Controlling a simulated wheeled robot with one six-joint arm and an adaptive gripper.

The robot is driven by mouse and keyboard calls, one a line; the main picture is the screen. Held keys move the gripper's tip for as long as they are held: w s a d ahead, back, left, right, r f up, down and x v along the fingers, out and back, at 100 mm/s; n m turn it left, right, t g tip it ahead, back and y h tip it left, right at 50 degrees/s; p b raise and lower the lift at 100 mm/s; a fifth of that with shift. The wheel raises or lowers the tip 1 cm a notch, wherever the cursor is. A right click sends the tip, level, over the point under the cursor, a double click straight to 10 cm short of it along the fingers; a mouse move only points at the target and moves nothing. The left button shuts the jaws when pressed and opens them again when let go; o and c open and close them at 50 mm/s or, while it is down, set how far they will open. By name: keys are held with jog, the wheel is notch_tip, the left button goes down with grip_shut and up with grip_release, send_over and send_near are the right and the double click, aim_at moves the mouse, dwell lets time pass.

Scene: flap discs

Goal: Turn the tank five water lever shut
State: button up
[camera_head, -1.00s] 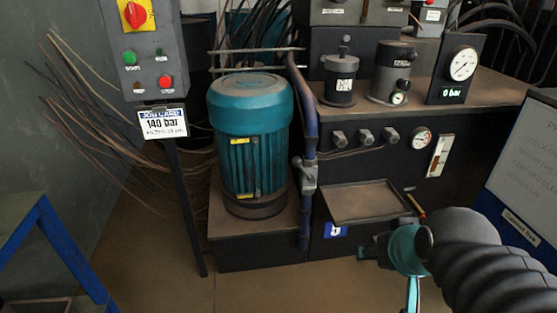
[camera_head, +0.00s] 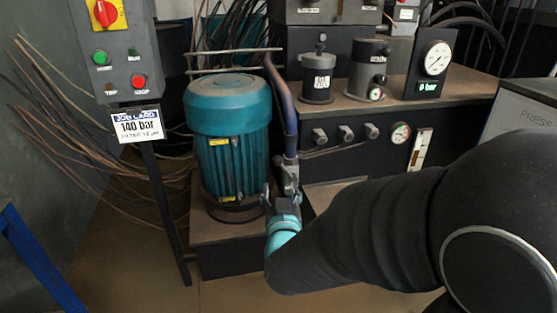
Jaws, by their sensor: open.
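The blue water pipe (camera_head: 287,125) runs down the front of tank five, beside the teal motor (camera_head: 233,150). A grey valve body (camera_head: 288,172) sits on its lower part. My gripper (camera_head: 281,190) is open just below and in front of the valve, fingers pointing up and away. I cannot tell whether the fingers touch the valve or its lever. The lever itself is not clear to see, and the lower pipe is hidden behind my gripper and arm. The blue number 5 plate is hidden too.
A control post (camera_head: 120,60) with a 140 bar card (camera_head: 137,126) stands left of the motor. A blue frame (camera_head: 38,262) is at the lower left. Gauges and knobs (camera_head: 346,133) line the tank front at right.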

aim_at(278, 164)
jog(key=w, duration=0.4)
jog(key=w+a, duration=0.1)
jog(key=w, duration=0.4)
jog(key=w+p, duration=0.1)
jog(key=w, duration=0.3)
jog(key=shift+w+a, duration=0.2)
jog(key=shift+w, duration=0.15)
grip_shut()
